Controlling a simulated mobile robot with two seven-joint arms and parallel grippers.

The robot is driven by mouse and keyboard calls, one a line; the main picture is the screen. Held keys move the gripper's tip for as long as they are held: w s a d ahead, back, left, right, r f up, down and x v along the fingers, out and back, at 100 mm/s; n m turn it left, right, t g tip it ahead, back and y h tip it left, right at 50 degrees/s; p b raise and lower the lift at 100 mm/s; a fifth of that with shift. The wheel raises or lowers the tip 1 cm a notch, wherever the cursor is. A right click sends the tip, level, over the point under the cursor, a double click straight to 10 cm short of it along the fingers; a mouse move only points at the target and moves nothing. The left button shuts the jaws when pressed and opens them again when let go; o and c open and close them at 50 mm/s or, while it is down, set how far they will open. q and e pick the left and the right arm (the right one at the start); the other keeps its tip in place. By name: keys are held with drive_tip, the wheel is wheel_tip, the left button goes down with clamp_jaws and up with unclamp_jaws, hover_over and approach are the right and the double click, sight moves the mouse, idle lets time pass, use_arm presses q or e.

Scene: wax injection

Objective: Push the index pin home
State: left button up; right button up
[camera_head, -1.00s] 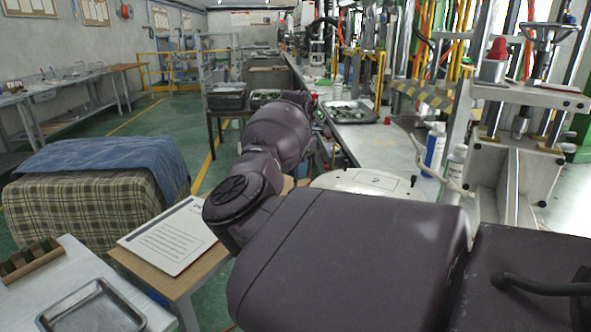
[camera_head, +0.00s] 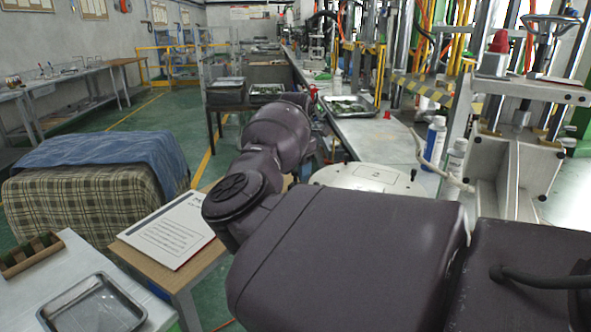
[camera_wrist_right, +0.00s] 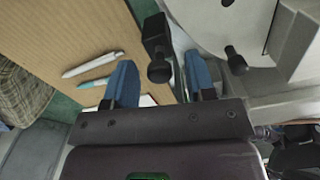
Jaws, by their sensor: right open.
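In the right wrist view, a black pin with a round knob (camera_wrist_right: 159,71) sticks out of a black block at the edge of a white round plate (camera_wrist_right: 212,22). I take it to be the index pin. My right gripper (camera_wrist_right: 159,64) is open, with one blue finger on each side of the knob. I cannot tell whether either finger touches it. A second black knob (camera_wrist_right: 235,62) stands on the plate. In the head view the white plate (camera_head: 370,178) shows behind my right arm, which hides the pin and the gripper. My left gripper is not in view.
A wooden table with a paper sheet (camera_head: 170,230) stands left of my arm; two pens (camera_wrist_right: 93,64) lie on it in the wrist view. A metal tray (camera_head: 92,303) is at lower left. Bottles (camera_head: 433,142) and a metal press frame (camera_head: 515,170) stand right of the plate.

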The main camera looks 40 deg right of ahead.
sight(296, 171)
wheel_tip(296, 171, up, 11)
drive_tip(key=shift+p, duration=0.4)
drive_tip(key=shift+f, duration=0.1)
idle(0.5)
